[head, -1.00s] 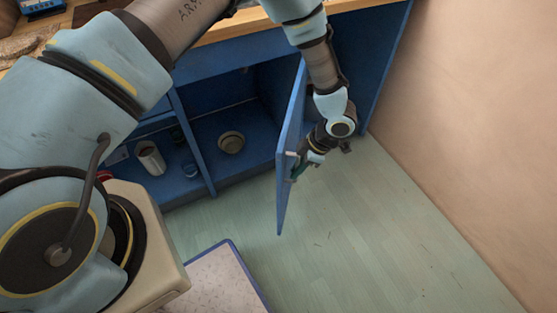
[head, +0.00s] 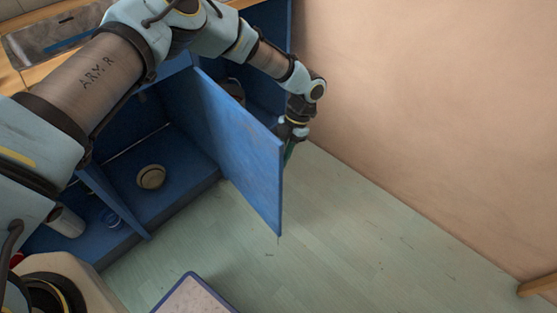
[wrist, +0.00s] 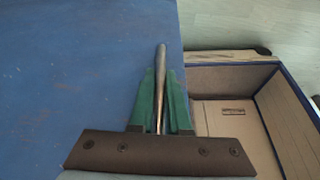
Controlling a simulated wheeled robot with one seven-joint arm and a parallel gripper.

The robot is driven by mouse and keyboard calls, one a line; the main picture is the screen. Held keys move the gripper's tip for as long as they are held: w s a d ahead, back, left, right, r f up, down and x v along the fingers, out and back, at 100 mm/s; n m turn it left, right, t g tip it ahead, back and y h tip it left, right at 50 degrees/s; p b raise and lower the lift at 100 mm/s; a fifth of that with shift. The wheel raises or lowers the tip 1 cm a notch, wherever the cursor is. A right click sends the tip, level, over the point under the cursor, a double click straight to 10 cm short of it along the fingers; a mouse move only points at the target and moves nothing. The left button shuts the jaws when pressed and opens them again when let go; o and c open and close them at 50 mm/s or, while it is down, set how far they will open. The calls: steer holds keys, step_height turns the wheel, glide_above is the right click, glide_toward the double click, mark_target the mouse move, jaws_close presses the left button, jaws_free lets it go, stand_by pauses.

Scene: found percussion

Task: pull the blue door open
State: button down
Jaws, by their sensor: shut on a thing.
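The blue door (head: 240,150) stands wide open, swung out from the blue cabinet. In the wrist view the door's flat blue face (wrist: 75,70) fills the left side. My gripper (head: 290,150) is at the outer side of the door near its free edge, partly hidden by it in the head view. In the wrist view its green fingers (wrist: 161,95) are closed around a thin metal handle bar (wrist: 161,60) on the door. The handle is hidden behind the door in the head view.
A round bowl-like thing (head: 151,177) sits inside the open cabinet (head: 185,190). A pink wall (head: 420,110) rises at the right. Bare green floor (head: 340,240) lies before the door. A blue-edged panel (head: 195,296) is at the bottom.

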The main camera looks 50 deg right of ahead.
steer(key=shift+s, duration=0.15)
steer(key=c, duration=0.9)
jaws_free()
steer(key=shift+d, duration=0.1)
steer(key=shift+r, duration=0.1)
steer(key=b+v, duration=0.1)
steer(key=v, duration=0.9)
steer(key=shift+r, duration=0.3)
steer(key=shift+d, duration=0.1)
